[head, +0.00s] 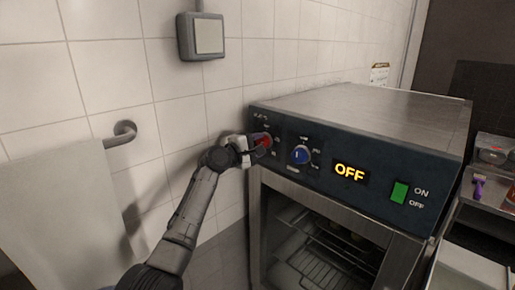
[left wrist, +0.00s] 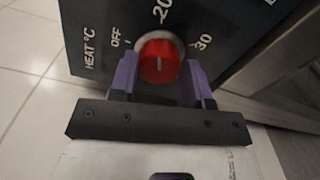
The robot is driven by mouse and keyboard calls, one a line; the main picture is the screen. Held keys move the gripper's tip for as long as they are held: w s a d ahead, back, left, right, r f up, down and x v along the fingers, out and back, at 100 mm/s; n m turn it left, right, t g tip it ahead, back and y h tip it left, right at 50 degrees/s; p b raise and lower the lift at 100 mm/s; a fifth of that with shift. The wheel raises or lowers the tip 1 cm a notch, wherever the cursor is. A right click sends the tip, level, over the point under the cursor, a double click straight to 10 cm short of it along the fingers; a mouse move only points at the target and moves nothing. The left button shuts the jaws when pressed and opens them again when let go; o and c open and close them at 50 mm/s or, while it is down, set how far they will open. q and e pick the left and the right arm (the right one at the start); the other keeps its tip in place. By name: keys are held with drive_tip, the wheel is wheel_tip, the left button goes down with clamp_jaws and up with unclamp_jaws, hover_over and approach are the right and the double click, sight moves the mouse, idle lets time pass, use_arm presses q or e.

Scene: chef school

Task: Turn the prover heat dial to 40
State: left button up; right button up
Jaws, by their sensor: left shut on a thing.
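The red heat dial (head: 263,140) is on the left end of the prover's (head: 335,190) dark front panel. My left gripper (head: 256,142) is at the dial, its arm coming up from below. In the left wrist view the red dial (left wrist: 159,62) sits between the two purple fingers of my left gripper (left wrist: 160,80), which is shut on it. The panel there reads "HEAT °C", with "OFF", "20" and "30" around the dial. The dial's pale mark points up in that view, roughly towards "20". The 40 mark is not visible. My right gripper is not in view.
A blue dial (head: 300,155) is just right of the red one. An amber display (head: 350,172) reads "OFF", and a green switch (head: 399,192) is further right. A towel (head: 65,215) hangs from a rail (head: 122,131) on the tiled wall at left.

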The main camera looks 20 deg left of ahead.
use_arm(q)
drive_tip(key=shift+w+a+f+m+b, duration=0.15)
drive_tip(key=shift+m+b, duration=1.25)
drive_tip(key=shift+m, duration=5.8)
drive_tip(key=shift+a+f+m+b, duration=0.1)
drive_tip(key=shift+m+b, duration=1.25)
drive_tip(key=shift+m, duration=5.85)
drive_tip(key=o, duration=0.9)
